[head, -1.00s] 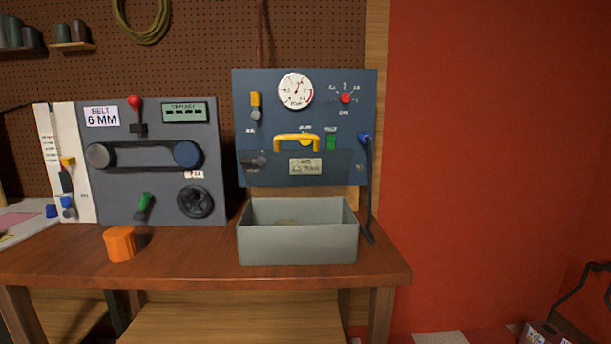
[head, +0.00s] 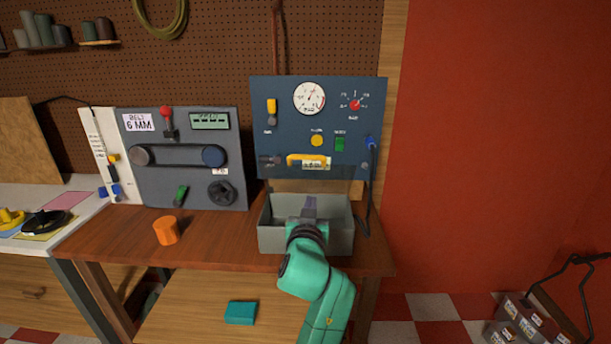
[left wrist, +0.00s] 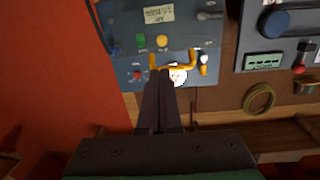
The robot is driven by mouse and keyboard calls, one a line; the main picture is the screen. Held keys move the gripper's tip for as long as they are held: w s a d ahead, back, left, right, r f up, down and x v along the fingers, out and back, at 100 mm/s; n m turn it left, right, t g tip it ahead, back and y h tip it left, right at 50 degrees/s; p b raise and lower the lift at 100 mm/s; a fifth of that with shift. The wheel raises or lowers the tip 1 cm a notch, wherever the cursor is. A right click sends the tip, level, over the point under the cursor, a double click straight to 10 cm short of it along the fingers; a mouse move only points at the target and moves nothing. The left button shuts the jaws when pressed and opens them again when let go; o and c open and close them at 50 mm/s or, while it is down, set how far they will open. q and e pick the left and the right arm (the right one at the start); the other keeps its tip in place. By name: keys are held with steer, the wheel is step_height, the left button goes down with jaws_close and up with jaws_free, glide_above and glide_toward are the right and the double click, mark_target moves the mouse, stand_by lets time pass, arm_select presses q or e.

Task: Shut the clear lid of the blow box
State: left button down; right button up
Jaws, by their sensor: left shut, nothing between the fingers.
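The blow box (head: 275,241) is a grey open-topped box on the wooden bench, below a dark blue panel. Its clear lid (head: 342,170) stands raised at the back, in front of the panel, with a yellow handle (head: 307,160). The handle also shows in the left wrist view (left wrist: 187,65). My left gripper (head: 310,201) is shut and empty, over the box opening and below the handle in the head view. In the left wrist view its fingertips (left wrist: 161,74) overlap the handle's edge; I cannot tell whether they touch. My right gripper is out of view.
The blue panel (head: 285,92) carries a gauge, knobs and a green switch. A dark hose (head: 368,195) hangs right of the box. An orange cylinder (head: 166,230) stands on the bench to the left, before a belt panel (head: 235,130).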

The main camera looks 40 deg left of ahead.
arm_select(q)
steer(key=w+a+r+p, duration=0.3)
steer(key=w+a+p, duration=0.1)
steer(key=w+a, duration=0.3)
steer(key=shift+n+y, duration=0.4)
steer(key=shift+s+d+f+b, duration=0.1)
steer(key=shift+s+d+f, duration=0.1)
steer(key=shift+f, duration=0.45)
steer(key=shift+s+d+f+b, duration=0.1)
steer(key=shift+s+f, duration=0.15)
steer(key=shift+f, duration=0.35)
steer(key=shift+s+d+f+b, duration=0.1)
steer(key=shift+s+f, duration=0.1)
steer(key=shift+f, duration=0.45)
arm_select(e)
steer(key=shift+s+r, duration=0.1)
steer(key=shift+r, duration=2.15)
